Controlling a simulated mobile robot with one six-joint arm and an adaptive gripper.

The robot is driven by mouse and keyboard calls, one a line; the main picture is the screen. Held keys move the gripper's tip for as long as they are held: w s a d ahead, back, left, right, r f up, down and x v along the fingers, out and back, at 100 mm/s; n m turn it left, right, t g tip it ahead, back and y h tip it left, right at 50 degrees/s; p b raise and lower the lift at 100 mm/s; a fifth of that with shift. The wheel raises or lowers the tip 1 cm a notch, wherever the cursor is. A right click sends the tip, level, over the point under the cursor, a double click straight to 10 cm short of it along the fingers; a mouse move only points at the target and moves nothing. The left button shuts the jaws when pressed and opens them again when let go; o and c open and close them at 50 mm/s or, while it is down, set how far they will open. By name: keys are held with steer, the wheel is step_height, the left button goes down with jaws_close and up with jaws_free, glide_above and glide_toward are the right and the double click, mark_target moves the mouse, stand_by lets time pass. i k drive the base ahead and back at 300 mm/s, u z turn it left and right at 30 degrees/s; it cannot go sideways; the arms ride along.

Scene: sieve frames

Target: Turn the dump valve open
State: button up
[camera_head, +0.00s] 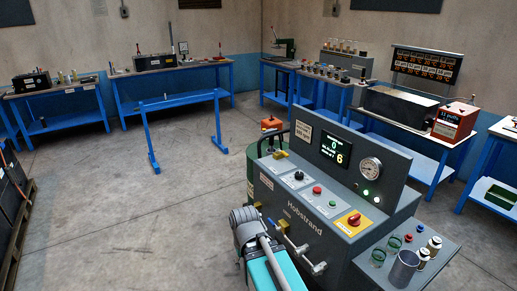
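A grey Hobstrand machine (291,199) stands at the lower right. Its front face carries a small brass-coloured fitting (283,226) and a pale metal valve-like fitting with a handle (318,268) lower to the right. I cannot read which of them is the dump valve, nor tell its open or shut position. A red rotary knob on a yellow plate (353,220) sits on the sloped panel. My arm, grey and teal, rises from the bottom edge left of these fittings. My gripper cannot be made out.
A round gauge (370,168) and a lit display (335,150) top the machine. A side shelf holds a grey cup (403,269) and small jars. The floor (150,220) left of the machine is clear.

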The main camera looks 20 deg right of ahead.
mark_target(279, 151)
steer(key=u, duration=0.05)
steer(key=i, duration=1.7)
steer(key=z, duration=0.75)
steer(key=k, duration=0.95)
steer(key=z, duration=0.1)
steer(key=i, duration=0.6)
